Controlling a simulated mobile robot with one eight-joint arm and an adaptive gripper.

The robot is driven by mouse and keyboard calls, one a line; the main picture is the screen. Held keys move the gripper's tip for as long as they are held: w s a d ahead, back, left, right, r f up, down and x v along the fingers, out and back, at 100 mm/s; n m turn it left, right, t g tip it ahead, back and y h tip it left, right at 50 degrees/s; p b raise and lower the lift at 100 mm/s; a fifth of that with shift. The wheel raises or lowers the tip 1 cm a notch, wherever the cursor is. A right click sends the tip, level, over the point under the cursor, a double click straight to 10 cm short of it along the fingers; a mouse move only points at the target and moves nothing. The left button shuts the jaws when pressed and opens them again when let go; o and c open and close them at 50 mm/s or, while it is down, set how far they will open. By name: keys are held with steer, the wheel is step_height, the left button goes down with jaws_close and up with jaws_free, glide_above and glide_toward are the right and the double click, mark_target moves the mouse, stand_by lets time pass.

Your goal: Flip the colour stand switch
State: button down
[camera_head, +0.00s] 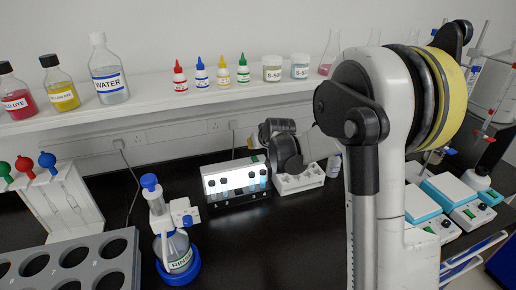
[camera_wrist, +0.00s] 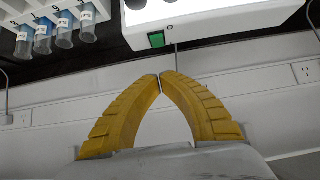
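The colour stand (camera_head: 236,192) is a white lit box with vials in front of a bright panel, on the dark bench in the head view. In the wrist view the white body of the stand (camera_wrist: 215,22) is at the top, with its green switch (camera_wrist: 156,39) on the face near the lower left corner. My gripper (camera_wrist: 167,77) has yellow ridged fingers with their tips together and nothing between them. The tips appear just below the switch in the picture; I cannot tell if they touch the stand.
A white rack (camera_head: 299,181) stands right beside the stand, under my wrist. A rinse bottle (camera_head: 176,252) with a blue base is at front left. Vials (camera_wrist: 64,30) show at upper left in the wrist view. A shelf (camera_head: 150,106) with bottles runs along the wall behind.

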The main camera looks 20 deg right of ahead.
steer(key=w+r+p+v, duration=0.1)
steer(key=p+v, duration=0.1)
steer(key=v, duration=0.7)
steer(key=shift+r, duration=0.2)
steer(key=shift+s, duration=0.15)
steer(key=s+a+r+g+b, duration=0.1)
steer(key=s+a+b, duration=0.15)
steer(key=s, duration=0.45)
steer(key=s+a+r+b, duration=0.1)
steer(key=s+a, duration=0.3)
steer(key=s, duration=0.4)
steer(key=s+a+f+g+b, duration=0.1)
steer(key=s+a+f, duration=0.1)
steer(key=s, duration=0.6)
steer(key=s+a+f+g+b, duration=0.1)
steer(key=s+f, duration=0.3)
steer(key=s, duration=0.5)
steer(key=shift+a+f+n+y, duration=0.2)
steer(key=shift+a+n+y, duration=0.1)
steer(key=shift+a, duration=0.2)
